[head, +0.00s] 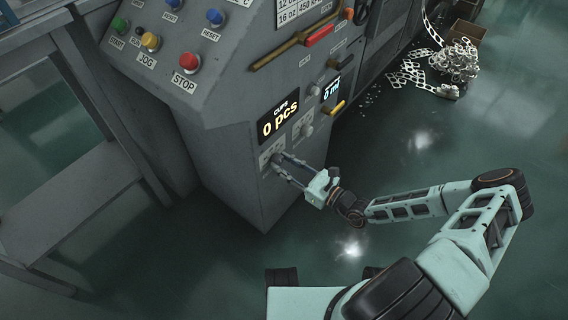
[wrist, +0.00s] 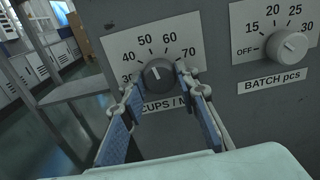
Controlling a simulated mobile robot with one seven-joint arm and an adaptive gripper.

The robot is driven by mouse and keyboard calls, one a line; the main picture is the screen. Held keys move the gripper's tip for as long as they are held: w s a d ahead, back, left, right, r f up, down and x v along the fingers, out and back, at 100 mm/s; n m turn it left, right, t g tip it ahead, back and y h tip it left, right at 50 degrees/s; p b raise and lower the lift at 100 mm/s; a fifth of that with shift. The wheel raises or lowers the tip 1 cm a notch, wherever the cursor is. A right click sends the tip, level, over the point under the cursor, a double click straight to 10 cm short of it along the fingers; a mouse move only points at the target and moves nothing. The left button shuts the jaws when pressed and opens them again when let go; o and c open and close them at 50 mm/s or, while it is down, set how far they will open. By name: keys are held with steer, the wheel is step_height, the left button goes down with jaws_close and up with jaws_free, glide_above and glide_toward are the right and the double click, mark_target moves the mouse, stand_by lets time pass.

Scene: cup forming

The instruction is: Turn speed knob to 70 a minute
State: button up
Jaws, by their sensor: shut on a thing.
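The speed knob (wrist: 158,73) is a dark round knob on a white dial plate marked 30 to 70, with a partly hidden CUPS label below it. Its pale pointer mark leans up and slightly left, roughly toward 50; the exact reading is hard to tell. My gripper (wrist: 160,79) is shut on the knob, one finger on its left and one on its right. The fingers hide part of the label. In the head view my gripper (head: 279,164) reaches the lower part of the machine's front panel, and the knob is mostly hidden there.
Coloured buttons, including a red STOP (head: 188,62), are on the upper panel. A grey bench (head: 70,200) stands left. Floor is clear below.

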steer(key=shift+c, duration=0.9)
steer(key=shift+m, duration=0.3)
steer(key=shift+m+p, duration=0.55)
steer(key=shift+m, duration=0.35)
steer(key=m+p, duration=0.1)
steer(key=m, duration=0.9)
steer(key=shift+m, duration=1.7)
